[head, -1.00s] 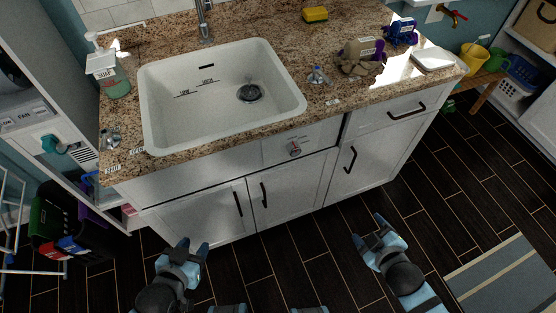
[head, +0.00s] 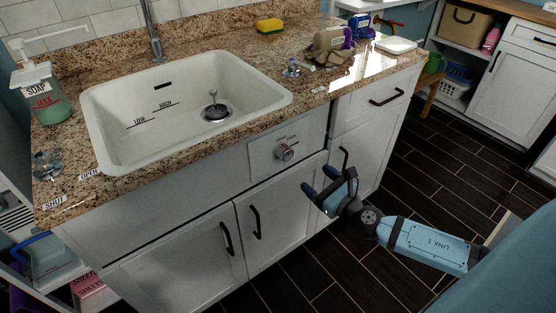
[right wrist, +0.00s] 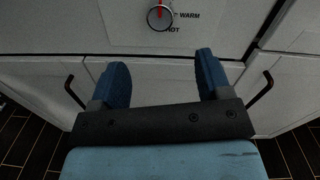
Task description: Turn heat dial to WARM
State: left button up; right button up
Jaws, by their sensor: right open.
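The heat dial (head: 284,152) is a round metal knob on a white panel on the cabinet front below the sink. In the right wrist view the dial (right wrist: 159,17) sits at the top, with a red mark at its upper part and the labels WARM and HOT beside and below it. My right gripper (head: 318,186) is open and empty, below and to the right of the dial, apart from it. In the right wrist view its two blue fingers (right wrist: 162,78) are spread, pointing at the cabinet front below the dial. My left gripper is out of view.
The white sink (head: 190,115) is set in a granite counter (head: 225,50). A soap bottle (head: 45,95) stands at left; a yellow sponge (head: 270,26) and muddy gloves (head: 335,45) lie farther back. Black door handles (head: 257,222) stick out below the dial.

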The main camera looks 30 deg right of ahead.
aim_at(289, 155)
jog(key=w, duration=0.4)
jog(key=w+a, duration=0.1)
jog(key=w, duration=0.7)
jog(key=shift+w+a, duration=0.2)
jog(key=shift+w, duration=0.15)
jog(key=shift+c, duration=0.2)
jog(key=c, duration=0.9)
